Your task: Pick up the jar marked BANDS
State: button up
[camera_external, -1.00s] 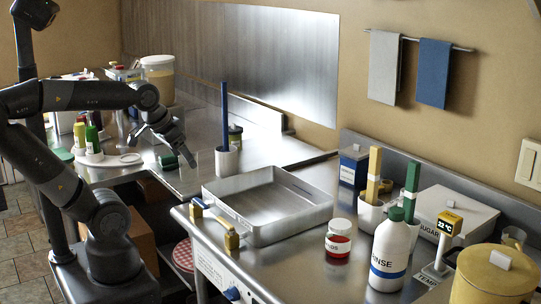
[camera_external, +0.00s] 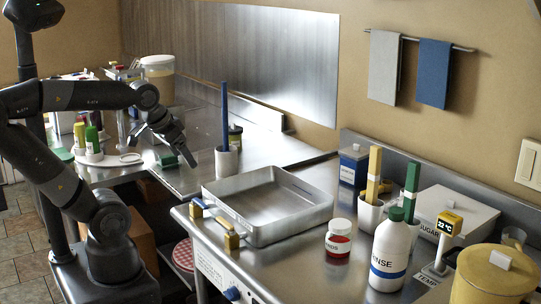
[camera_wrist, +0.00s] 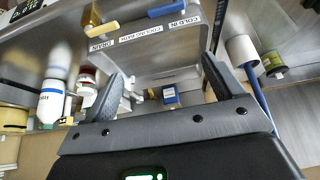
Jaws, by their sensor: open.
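A small jar with a white lid, red contents and a white label (camera_external: 338,240) stands upright on the steel counter, right of the basin. Only the end of its label, "DS", reads clearly. It also shows in the wrist view (camera_wrist: 87,76), beyond my left finger and partly hidden by it. My gripper (camera_external: 190,159) is open and empty, far to the left of the jar, near the white cup with the blue stick. In the wrist view my gripper's two fingers (camera_wrist: 161,70) are spread wide with nothing between them.
A steel basin (camera_external: 207,200) lies between my gripper and the jar. A RINSE bottle (camera_external: 389,255) stands close to the jar's right. Cups with yellow (camera_external: 374,175) and green sticks are behind it. A tall blue stick (camera_external: 225,115) rises beside my gripper.

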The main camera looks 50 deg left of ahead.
jog(key=shift+o, duration=0.3)
jog(key=m+g+h, duration=0.1)
jog(key=m, duration=0.2)
send_over(335, 224)
jog(key=s, duration=0.2)
notch_tip(335, 224, down, 8)
jog(key=f, duration=0.1)
jog(key=x, duration=0.4)
jog(key=shift+s+a, duration=0.1)
jog(key=shift+a, duration=0.2)
jog(key=shift+x, duration=3.2)
jog(key=shift+a+r, duration=0.15)
jog(key=shift+a, duration=0.05)
jog(key=c, duration=1.2)
